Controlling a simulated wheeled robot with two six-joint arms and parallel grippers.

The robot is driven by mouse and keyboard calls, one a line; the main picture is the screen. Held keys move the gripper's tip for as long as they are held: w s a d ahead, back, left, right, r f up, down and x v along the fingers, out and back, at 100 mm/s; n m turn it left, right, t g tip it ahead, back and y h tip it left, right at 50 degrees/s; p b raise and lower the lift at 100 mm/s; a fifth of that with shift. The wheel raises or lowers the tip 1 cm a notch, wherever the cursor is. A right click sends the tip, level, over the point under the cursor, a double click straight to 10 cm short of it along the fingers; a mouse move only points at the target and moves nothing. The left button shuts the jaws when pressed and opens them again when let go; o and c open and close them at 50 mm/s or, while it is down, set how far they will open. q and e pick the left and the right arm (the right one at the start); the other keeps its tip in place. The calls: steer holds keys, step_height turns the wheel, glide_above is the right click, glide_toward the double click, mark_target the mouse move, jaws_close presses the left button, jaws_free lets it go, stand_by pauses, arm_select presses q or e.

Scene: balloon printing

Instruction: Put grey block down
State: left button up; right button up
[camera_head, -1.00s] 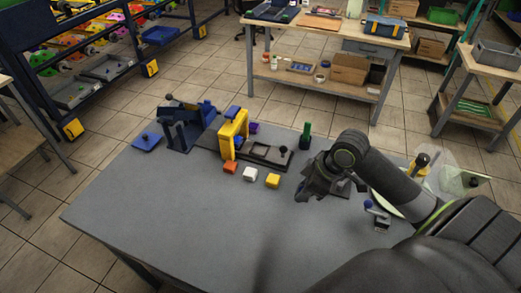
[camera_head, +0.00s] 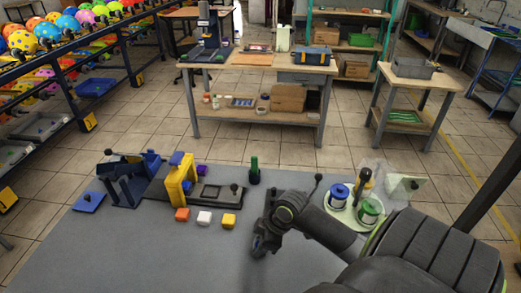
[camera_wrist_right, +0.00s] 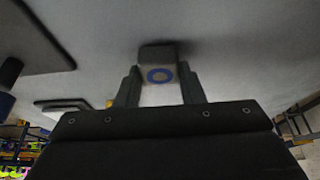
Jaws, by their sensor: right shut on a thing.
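My right gripper (camera_head: 258,247) is low over the front part of the grey table (camera_head: 130,250), to the right of and nearer than the small yellow block. In the right wrist view its two fingers (camera_wrist_right: 160,88) are shut on a small grey block (camera_wrist_right: 158,53) with a blue ring on its pale face. The block is between the fingertips, close to the grey surface; whether it touches that surface cannot be told. In the head view the gripper largely hides the block. My left gripper is not in view.
A round tray (camera_head: 342,212) with blue and green containers is at right. The table's front left is clear.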

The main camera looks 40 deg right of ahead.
steer(key=shift+f, duration=0.1)
steer(key=o, duration=1)
steer(key=shift+o, duration=0.2)
